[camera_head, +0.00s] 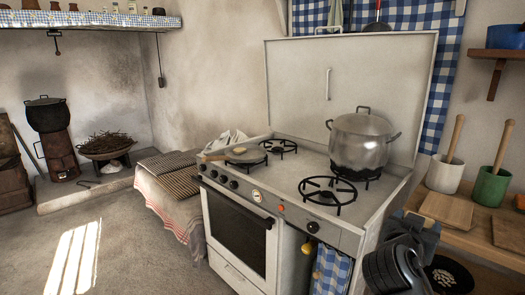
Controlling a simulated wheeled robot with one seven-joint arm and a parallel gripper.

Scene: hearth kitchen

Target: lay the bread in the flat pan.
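A flat, pale round pan (248,156) lies on the left part of the white stove top, with its handle (213,158) pointing left. A small light patch (239,150) shows on it; I cannot tell whether this is the bread. I cannot make out the bread with certainty anywhere else. Dark parts of my arm show at the lower right, in front of the stove's right side and apart from the pan. I cannot make out my gripper's fingers there.
A large lidded metal pot (361,141) stands on the back right burner. The front right burner (327,194) is bare. A wooden board (447,210), a white mortar (444,174) and a green mortar (490,186) stand on the right-hand bench. The floor at left is open.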

